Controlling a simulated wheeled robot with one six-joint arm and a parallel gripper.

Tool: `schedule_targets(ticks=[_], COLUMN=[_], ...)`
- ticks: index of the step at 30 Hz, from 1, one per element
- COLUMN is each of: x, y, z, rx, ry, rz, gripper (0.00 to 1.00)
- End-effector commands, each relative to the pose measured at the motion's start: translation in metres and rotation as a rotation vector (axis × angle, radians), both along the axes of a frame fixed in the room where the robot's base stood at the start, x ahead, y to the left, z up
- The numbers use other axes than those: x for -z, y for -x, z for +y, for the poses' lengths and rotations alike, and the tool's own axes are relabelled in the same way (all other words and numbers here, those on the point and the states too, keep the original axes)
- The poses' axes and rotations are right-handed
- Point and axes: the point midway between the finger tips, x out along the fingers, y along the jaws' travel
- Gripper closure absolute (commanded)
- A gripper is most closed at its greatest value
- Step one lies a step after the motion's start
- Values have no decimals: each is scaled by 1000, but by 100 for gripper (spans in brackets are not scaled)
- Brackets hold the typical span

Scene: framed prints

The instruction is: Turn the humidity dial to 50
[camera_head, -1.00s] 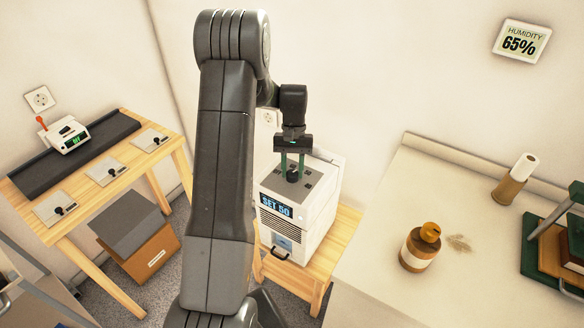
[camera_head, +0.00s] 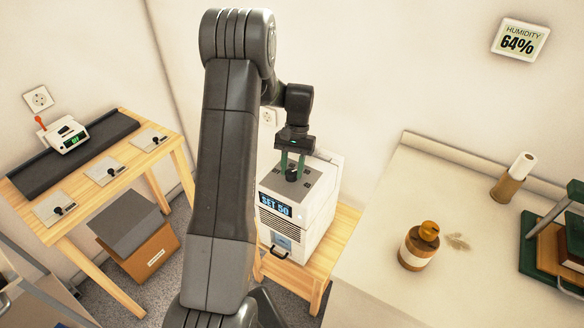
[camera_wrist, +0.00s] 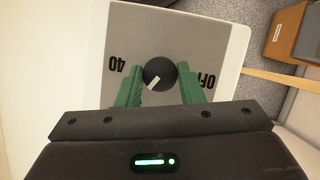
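The humidity dial is a round black knob (camera_wrist: 158,73) with a white pointer mark, on the grey top of a white box-shaped unit (camera_head: 318,217). In the wrist view the pointer aims to the lower left; the labels 40 and OFF show on either side. The unit's blue display (camera_head: 276,205) reads SET 50. My gripper (camera_head: 292,170) points down over the unit, its green fingers on either side of the knob, also in the wrist view (camera_wrist: 160,72). Whether the fingertips touch the knob is unclear. A wall display (camera_head: 520,40) reads HUMIDITY 64%.
The unit stands on a small wooden table (camera_head: 344,235). A pale counter (camera_head: 385,235) at right holds an amber jar (camera_head: 418,250) and a brown-and-white roll (camera_head: 513,180). A wooden bench (camera_head: 20,200) with switch plates stands at left.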

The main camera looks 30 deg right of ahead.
Motion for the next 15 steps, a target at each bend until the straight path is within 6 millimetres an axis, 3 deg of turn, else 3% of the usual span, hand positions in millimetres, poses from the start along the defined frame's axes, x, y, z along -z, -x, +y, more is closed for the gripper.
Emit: schedule_targets(ticks=[1, 3, 15], x=[0, 0, -8], y=[0, 0, -3], z=[0, 0, -3], rx=[0, -1, -1], ry=[1, 1, 0], rz=[-1, -2, -1], gripper=[57, 44, 44])
